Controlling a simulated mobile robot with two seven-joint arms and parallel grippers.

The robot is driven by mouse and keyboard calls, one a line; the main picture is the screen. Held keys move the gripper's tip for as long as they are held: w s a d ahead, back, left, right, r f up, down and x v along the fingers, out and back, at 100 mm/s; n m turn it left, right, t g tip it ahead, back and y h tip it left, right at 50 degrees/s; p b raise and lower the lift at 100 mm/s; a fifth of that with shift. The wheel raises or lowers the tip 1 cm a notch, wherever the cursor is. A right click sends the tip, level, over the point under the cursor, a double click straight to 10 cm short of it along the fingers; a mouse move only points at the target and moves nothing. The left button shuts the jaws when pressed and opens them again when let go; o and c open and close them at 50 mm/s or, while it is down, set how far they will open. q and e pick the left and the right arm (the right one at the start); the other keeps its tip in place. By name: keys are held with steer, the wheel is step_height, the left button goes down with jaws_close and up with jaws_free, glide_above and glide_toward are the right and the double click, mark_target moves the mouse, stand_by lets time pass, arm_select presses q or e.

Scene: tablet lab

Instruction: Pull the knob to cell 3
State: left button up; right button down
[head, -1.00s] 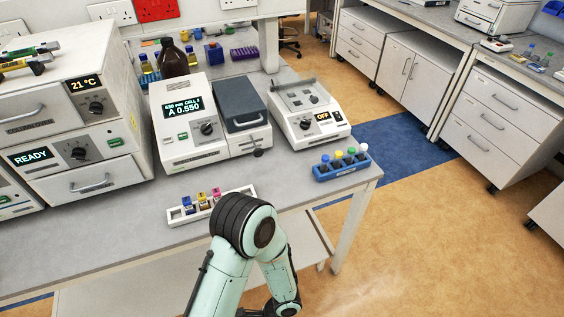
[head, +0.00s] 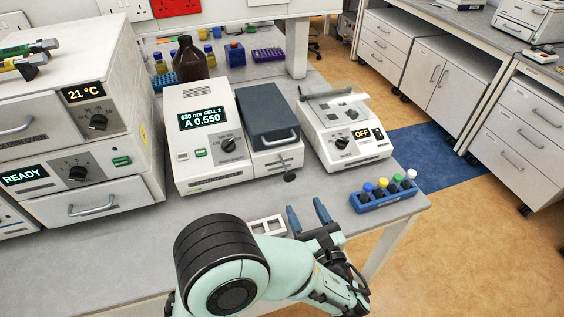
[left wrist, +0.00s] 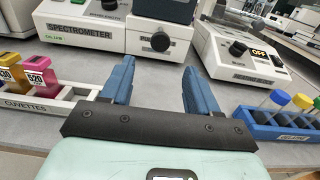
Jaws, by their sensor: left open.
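The spectrometer (head: 205,135) stands on the bench with its lit screen reading 630 nm, a cell number too small to read surely, and A 0.550. Its black pull knob (head: 290,178) sticks out low at the front, under the dark-lidded cell compartment (head: 268,112). In the left wrist view the knob (left wrist: 160,41) lies ahead, between and beyond the fingers. My left gripper (head: 307,210) is open and empty, with its blue fingers pointing toward the knob but apart from it. My right gripper is in neither view.
A white cuvette rack (left wrist: 85,93) stands left of my gripper. A blue vial rack (head: 385,200) stands to its right. A second instrument with an OFF screen (head: 342,130) is right of the spectrometer. Bare bench lies between my fingers and the knob.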

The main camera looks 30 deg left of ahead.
mark_target(290, 179)
arm_select(q)
steer(key=x, duration=1.3)
steer(key=shift+p, duration=0.3)
steer(key=shift+d, duration=0.1)
